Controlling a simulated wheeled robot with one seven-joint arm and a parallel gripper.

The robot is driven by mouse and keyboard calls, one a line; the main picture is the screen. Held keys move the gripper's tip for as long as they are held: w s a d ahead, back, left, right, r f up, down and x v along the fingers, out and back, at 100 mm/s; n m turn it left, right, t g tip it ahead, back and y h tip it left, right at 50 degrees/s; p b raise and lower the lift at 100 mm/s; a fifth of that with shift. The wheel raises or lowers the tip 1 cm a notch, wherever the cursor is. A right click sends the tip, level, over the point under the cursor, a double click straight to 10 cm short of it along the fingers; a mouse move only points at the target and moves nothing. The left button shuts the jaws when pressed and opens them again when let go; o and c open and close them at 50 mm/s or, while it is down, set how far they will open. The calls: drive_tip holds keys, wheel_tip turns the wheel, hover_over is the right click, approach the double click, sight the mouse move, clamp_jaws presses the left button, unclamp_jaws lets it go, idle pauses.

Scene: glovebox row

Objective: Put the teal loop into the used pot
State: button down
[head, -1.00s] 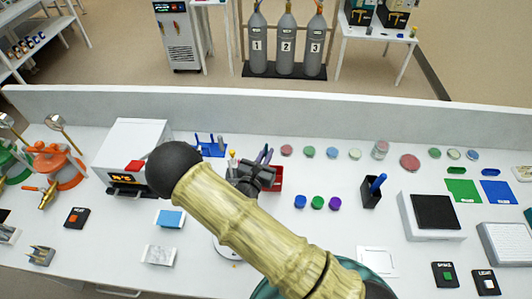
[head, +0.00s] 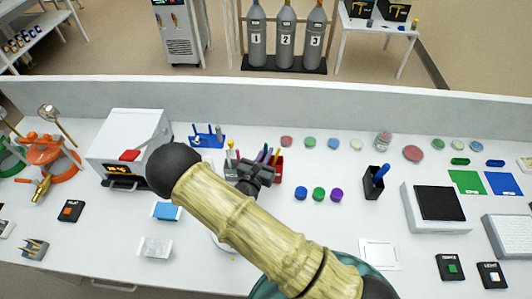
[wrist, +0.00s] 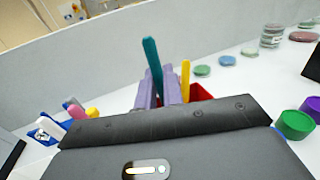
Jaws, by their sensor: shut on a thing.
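The teal loop (wrist: 152,62) stands nearly upright between the two purple fingers of my gripper (wrist: 160,95) in the wrist view. My gripper is shut on it. In the head view my gripper (head: 258,160) is at the red pot (head: 277,170), and my arm hides part of it. The red pot also shows behind the fingers in the wrist view (wrist: 201,92), with a yellow stick (wrist: 186,76) upright at it. The teal loop's lower end is hidden. A black pot (head: 371,187) holding a blue stick stands to the right. I see no label telling which pot is the used one.
Green, blue and purple caps (head: 319,194) lie between the two pots. A blue rack (head: 206,138) stands left of my gripper. Several dishes (head: 334,143) line the back, below the low wall. A white box-shaped device (head: 128,140) is at left. A flat white square (head: 379,254) lies front right.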

sight(266, 144)
drive_tip(key=shift+f+b, duration=0.3)
drive_tip(key=shift+f, duration=0.1)
idle(0.3)
idle(0.4)
drive_tip(key=c, duration=1.5)
unclamp_jaws()
drive_tip(key=shift+o, duration=0.2)
drive_tip(key=shift+r, duration=0.15)
drive_tip(key=shift+r+p, duration=3.5)
drive_tip(key=shift+r, duration=0.9)
drive_tip(key=shift+d, duration=0.15)
